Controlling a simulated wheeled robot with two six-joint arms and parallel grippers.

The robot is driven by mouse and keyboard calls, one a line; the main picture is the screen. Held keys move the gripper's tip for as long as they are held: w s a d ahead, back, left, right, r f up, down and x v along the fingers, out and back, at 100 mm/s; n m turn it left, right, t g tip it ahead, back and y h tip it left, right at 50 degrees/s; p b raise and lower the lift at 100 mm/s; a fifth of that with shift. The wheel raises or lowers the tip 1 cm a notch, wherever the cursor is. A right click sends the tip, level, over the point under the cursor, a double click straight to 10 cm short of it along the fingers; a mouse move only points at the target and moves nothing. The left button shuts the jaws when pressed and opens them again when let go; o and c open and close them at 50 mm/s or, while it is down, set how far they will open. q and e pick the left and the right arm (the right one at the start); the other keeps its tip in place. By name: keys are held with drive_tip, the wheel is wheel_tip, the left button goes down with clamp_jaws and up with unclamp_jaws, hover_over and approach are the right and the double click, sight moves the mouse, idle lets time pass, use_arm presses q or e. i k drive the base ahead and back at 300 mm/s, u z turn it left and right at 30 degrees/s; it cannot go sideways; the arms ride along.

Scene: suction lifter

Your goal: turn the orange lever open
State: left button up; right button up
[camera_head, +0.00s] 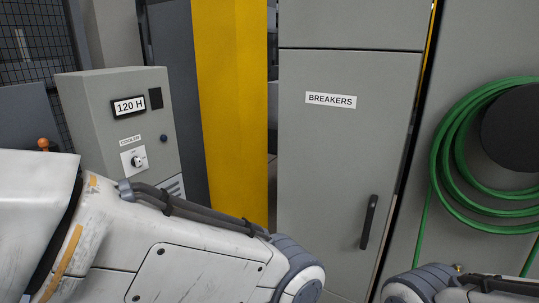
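A small orange knob (43,144) shows at the far left in the head view, just above the white shell of my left arm. It may be the end of the orange lever; whatever is below it is hidden behind my arm. I cannot tell how the lever is turned. My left arm crosses the lower left of the view, and part of my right arm shows at the lower right. Neither gripper is in the picture.
A grey cooler box (86,118) with a "120 H" display and a dial (137,161) stands behind my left arm. A yellow post (232,105) is right of it. A grey breakers cabinet (340,145) has a black handle (369,222). A green hose (445,150) hangs coiled at right.

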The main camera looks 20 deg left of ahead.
sight(43, 143)
drive_tip(key=u, duration=1.15)
drive_tip(key=i, duration=1.15)
drive_tip(key=u, duration=0.8)
